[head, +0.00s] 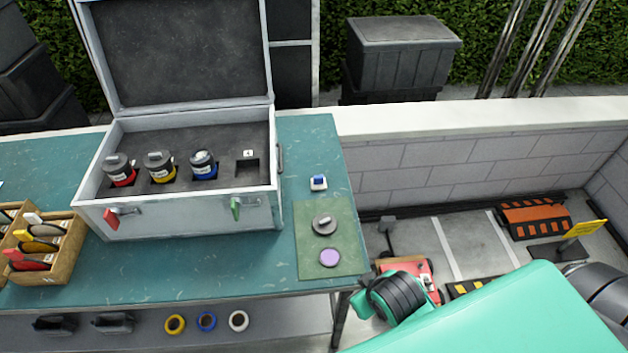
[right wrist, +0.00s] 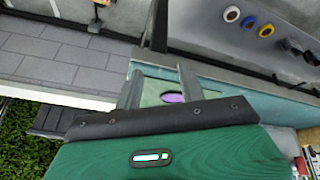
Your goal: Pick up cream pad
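No pad is plainly cream-coloured. The palest candidates are a small whitish pad with a blue top (head: 318,183) on the teal table and a white-tipped piece (head: 33,218) in the wooden box at the left; I cannot tell whether either is the cream pad. A purple disc (head: 330,257) lies on a green mat (head: 312,272), and also shows in the right wrist view (right wrist: 173,97). My right gripper (right wrist: 158,76) has its fingers apart, with nothing visible held; the disc appears beyond them. My left gripper is not in view.
An open case (head: 165,215) holds several coloured-banded canisters. A grey round knobbed piece (head: 324,224) sits on the mat. The wooden box (head: 62,262) holds several coloured pieces. Tape rolls (head: 206,321) lie below the table (head: 200,270). The table's front middle is clear.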

